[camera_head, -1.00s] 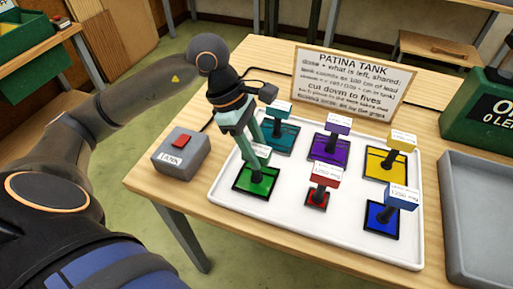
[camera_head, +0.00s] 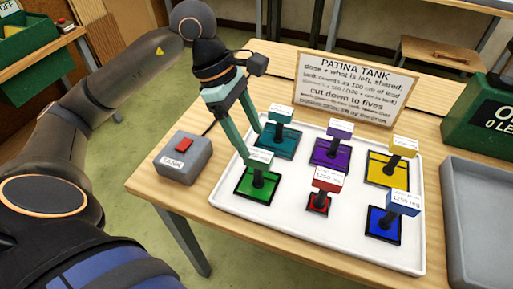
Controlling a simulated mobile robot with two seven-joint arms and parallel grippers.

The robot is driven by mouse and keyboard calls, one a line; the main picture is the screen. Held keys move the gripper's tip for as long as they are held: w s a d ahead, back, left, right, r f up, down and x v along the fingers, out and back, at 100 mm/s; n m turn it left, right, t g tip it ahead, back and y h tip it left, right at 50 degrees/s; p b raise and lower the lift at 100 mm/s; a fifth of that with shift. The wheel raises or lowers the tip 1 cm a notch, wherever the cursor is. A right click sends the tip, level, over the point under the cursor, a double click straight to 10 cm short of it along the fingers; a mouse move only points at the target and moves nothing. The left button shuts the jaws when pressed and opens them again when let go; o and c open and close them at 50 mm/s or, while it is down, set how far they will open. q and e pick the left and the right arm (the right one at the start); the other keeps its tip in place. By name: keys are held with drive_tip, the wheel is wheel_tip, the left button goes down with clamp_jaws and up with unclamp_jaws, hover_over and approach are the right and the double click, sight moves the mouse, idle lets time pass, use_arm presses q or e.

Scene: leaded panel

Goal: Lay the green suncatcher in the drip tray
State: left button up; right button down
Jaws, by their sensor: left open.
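The green suncatcher (camera_head: 250,188) lies flat in the front left of a white tray (camera_head: 320,240). It has a dark post with a white-labelled block on top. My left gripper (camera_head: 253,146) is open, its teal fingers spread at the labelled block, one on its left and one behind it. I cannot tell whether they touch it. A grey walled tray (camera_head: 485,215) at the right edge looks like the drip tray; its visible part is empty. My right gripper is out of view.
Beside the green one are teal (camera_head: 285,147), purple (camera_head: 330,153), yellow (camera_head: 386,172), red (camera_head: 318,204) and blue (camera_head: 383,225) suncatchers with posts. A grey TANK button box (camera_head: 183,160) stands left. A PATINA TANK sign (camera_head: 355,88) stands behind; a green box (camera_head: 480,125) is at right.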

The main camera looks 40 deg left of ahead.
use_arm(q)
drive_tip(key=v, duration=0.6)
drive_tip(key=shift+a, duration=0.1)
idle(0.4)
